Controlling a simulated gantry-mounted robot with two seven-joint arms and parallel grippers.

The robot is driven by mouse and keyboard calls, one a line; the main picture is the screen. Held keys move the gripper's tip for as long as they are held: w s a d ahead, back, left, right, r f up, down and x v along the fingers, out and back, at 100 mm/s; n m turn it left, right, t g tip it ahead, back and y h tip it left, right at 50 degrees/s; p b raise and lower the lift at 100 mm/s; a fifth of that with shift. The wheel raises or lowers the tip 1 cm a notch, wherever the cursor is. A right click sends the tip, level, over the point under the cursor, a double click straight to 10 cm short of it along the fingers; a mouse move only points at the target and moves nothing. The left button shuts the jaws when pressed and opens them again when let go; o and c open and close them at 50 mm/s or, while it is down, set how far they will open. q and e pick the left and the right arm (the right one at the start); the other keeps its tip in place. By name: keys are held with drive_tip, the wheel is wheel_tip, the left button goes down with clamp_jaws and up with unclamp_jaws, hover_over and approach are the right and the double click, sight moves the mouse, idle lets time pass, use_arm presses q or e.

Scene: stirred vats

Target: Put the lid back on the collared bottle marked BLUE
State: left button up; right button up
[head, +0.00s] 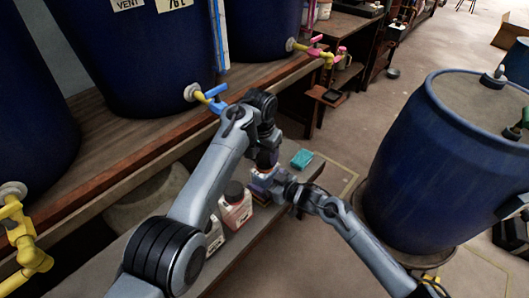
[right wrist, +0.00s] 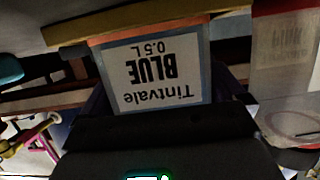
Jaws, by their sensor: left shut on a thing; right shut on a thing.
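The bottle marked BLUE (right wrist: 150,75) fills the middle of the right wrist view, its label upside down there. In the head view the bottle (head: 262,182) is a small, partly hidden bluish shape on the low bench. My right gripper (head: 281,186) is shut on it from the right. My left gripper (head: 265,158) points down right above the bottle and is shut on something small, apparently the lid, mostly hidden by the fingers. I cannot tell whether the lid touches the bottle's neck. The collar is not clear to see.
A dark-capped bottle with red contents (head: 236,207) stands close beside; PINK (right wrist: 290,65) shows in the right wrist view. Another bottle (head: 213,235) is nearer. A teal block (head: 301,158) lies beyond. A blue vat (head: 440,160) stands right; valve taps (head: 208,97) jut from the shelf vats.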

use_arm(q)
drive_tip(key=shift+f, duration=0.2)
drive_tip(key=o, duration=1.1)
drive_tip(key=shift+s+a+r, duration=0.1)
drive_tip(key=shift+s+r, duration=0.1)
drive_tip(key=shift+r, duration=1.65)
drive_tip(key=shift+s+a+r, duration=0.1)
drive_tip(key=shift+s+r, duration=0.1)
drive_tip(key=shift+r, duration=1.65)
use_arm(e)
drive_tip(key=o, duration=1.1)
use_arm(q)
drive_tip(key=shift+r, duration=0.1)
use_arm(e)
drive_tip(key=shift+d, duration=0.1)
